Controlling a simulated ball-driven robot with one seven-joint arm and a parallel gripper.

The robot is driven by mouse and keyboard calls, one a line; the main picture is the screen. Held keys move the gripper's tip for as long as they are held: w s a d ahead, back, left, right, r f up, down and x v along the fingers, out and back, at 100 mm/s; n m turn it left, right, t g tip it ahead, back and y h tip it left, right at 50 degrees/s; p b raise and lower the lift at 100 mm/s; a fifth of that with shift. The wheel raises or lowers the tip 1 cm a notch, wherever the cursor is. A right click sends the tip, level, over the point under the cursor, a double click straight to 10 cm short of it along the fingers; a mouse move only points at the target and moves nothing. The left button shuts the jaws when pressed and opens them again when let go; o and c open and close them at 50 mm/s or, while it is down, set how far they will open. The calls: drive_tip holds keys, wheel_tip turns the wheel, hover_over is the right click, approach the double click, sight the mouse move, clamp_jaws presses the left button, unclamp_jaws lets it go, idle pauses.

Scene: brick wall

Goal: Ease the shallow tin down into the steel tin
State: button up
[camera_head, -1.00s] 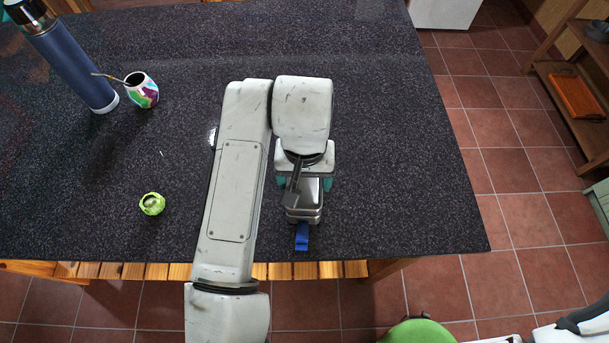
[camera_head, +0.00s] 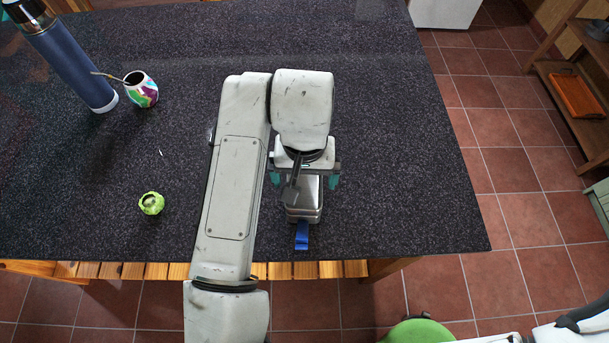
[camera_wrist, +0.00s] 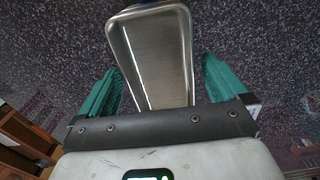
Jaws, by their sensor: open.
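The shallow tin (camera_wrist: 157,50), a bright metal rectangular open tray, fills the top middle of the wrist view and looks empty. In the head view its metal shows just in front of my gripper (camera_head: 304,181), near the counter's front edge. The steel tin (camera_head: 304,217) appears as the metal body under it; the two look stacked and aligned. How deep the shallow tin sits inside cannot be told. My gripper is open, with its teal fingers apart on either side of the tin and a visible gap on both sides. My arm hides part of the tins.
A blue strip (camera_head: 301,236) lies at the front of the tins. A green crumpled item (camera_head: 151,203), a painted cup (camera_head: 141,90) with a metal straw and a blue flask (camera_head: 70,62) stand to the left. The dark counter (camera_head: 410,150) is clear to the right.

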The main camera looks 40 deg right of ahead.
wheel_tip(320, 180, up, 10)
drive_tip(key=shift+b, duration=0.3)
drive_tip(key=shift+s+f, duration=0.1)
drive_tip(key=shift+f, duration=0.1)
idle(0.5)
